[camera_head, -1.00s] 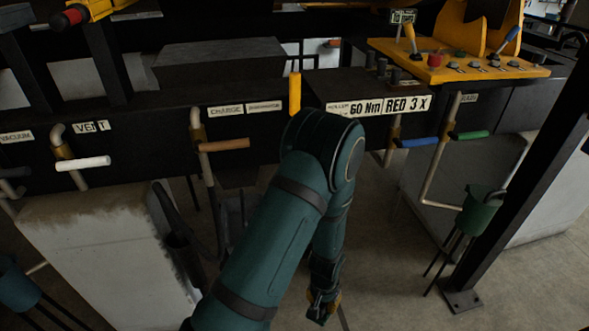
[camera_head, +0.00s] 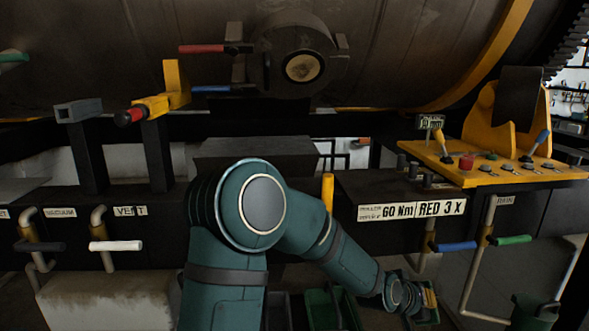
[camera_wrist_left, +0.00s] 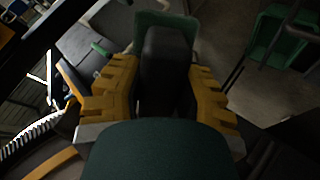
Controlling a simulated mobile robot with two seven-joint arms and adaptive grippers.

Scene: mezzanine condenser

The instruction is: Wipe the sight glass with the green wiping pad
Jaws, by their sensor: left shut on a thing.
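The sight glass (camera_head: 302,67) is a round, pale tan disc in a dark round housing on the large drum. My left arm reaches across the lower middle of the head view, and its gripper (camera_head: 429,299) hangs at the lower right, well below and right of the glass. In the left wrist view my left gripper's yellow fingers (camera_wrist_left: 163,95) are shut on a dark block with a green part beyond it, seemingly the green wiping pad (camera_wrist_left: 165,18). Its wiping face is hidden. My right gripper is not in view.
A yellow control panel (camera_head: 480,170) juts out at the right. Red (camera_head: 202,49) and blue (camera_head: 211,89) handles stick out left of the glass housing. A yellow upright piece (camera_head: 327,192) stands beside my arm. A green bucket (camera_head: 535,312) stands at the lower right.

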